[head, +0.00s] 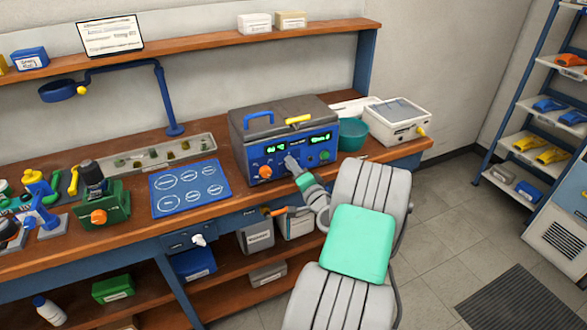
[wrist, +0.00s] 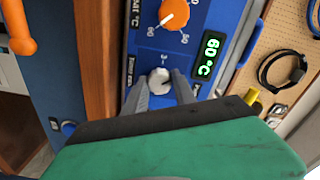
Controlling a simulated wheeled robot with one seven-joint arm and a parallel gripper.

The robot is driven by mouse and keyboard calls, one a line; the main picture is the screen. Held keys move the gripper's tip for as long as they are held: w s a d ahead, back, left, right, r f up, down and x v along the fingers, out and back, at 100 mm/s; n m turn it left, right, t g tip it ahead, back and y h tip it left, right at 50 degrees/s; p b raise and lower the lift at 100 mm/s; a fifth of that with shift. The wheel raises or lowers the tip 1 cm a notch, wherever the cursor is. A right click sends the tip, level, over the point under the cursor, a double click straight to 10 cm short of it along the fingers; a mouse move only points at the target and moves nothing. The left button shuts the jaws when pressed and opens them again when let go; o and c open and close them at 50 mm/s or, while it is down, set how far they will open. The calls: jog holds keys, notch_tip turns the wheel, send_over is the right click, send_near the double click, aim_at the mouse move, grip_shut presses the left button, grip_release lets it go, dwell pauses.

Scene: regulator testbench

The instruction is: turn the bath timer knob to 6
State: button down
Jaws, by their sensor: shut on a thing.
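The bath (head: 285,112) is a box with a dark grey lid and a blue front panel, standing on the wooden bench. My gripper (head: 291,163) reaches its front panel in the head view and hides part of it. In the wrist view, the small pale grey timer knob (wrist: 159,80) sits between the two grey fingers, which are shut on its sides. A "3" mark shows just above the knob. Its pointer is too small to read surely, and its other scale marks are hidden. An orange knob (wrist: 174,14) is above it, and a green display (wrist: 208,55) reads 60 °C.
A teal bowl (head: 352,134) and a white box-shaped device (head: 398,118) stand right of the bath. A blue mat (head: 190,188) with printed circles and a green device (head: 104,208) are to its left.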

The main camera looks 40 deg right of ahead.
jog(key=m+p, duration=0.1)
jog(key=m, duration=0.5)
jog(key=shift+m, duration=0.3)
dwell(0.4)
jog(key=c, duration=1)
grip_release()
jog(key=b+v, duration=0.1)
jog(key=v, duration=0.6)
jog(key=shift+s+a, duration=0.15)
jog(key=shift+s, duration=0.25)
